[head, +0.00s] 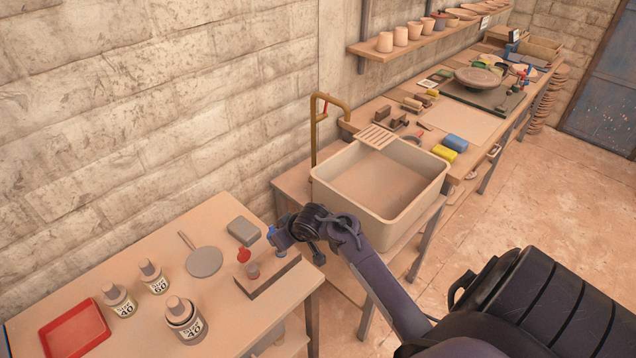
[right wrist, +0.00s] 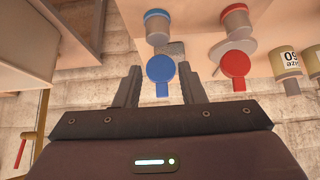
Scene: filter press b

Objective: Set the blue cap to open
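The blue cap (right wrist: 160,68) shows in the right wrist view as a round disc with a narrow tab. A blue-rimmed cup (right wrist: 157,27) is just beyond it. In the head view only a small bit of blue (head: 271,231) shows beside my gripper. My right gripper (right wrist: 159,78) is open, its fingers on either side of the blue cap with visible gaps. In the head view my right gripper (head: 279,239) is over the back end of a wooden block (head: 268,279). Whether the cap touches its cup is unclear. My left gripper is out of view.
A red cap (right wrist: 235,65) stands beside the blue one, close to one finger. Labelled jars (head: 186,322), a red tray (head: 73,330), a grey paddle (head: 204,262) and a grey box (head: 243,230) share the table. A sink (head: 398,228) with a brass tap (head: 315,130) lies beyond.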

